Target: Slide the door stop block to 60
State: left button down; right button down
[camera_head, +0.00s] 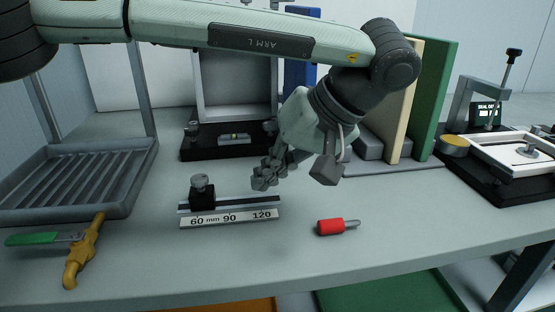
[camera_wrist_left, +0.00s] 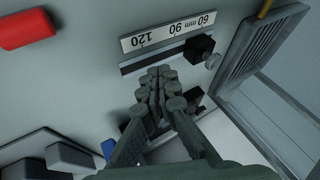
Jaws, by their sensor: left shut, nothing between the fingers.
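The door stop block (camera_head: 203,199) is black with a grey knob (camera_head: 202,183) on top. It sits on a rail (camera_head: 250,203) behind a white scale strip (camera_head: 230,218) marked 60, 90 and 120 mm. The block stands behind the 60 and "mm" print; its exact reading cannot be told. My left gripper (camera_head: 264,179) is shut and empty, above and behind the rail's right part, apart from the block. In the left wrist view, the closed fingertips (camera_wrist_left: 161,76) are beside the rail, with the block (camera_wrist_left: 199,46) to their upper right. My right gripper is not in view.
A red-handled tool (camera_head: 331,227) lies right of the scale. Upright panels (camera_head: 430,100) stand behind right. The table between scale and red tool is clear.

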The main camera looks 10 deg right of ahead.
aim_at(215, 198)
pick_arm(q)
jog(key=x, duration=0.3)
jog(key=shift+w+a+f, duration=0.15)
jog(key=shift+a+f, duration=0.05)
jog(key=shift+f, duration=0.15)
jog(key=a, duration=0.2)
jog(key=shift+a+r, duration=0.2)
jog(key=shift+a, duration=0.7)
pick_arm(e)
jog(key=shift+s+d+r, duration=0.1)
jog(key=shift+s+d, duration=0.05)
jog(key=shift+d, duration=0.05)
pick_arm(q)
jog(key=shift+a, duration=0.65)
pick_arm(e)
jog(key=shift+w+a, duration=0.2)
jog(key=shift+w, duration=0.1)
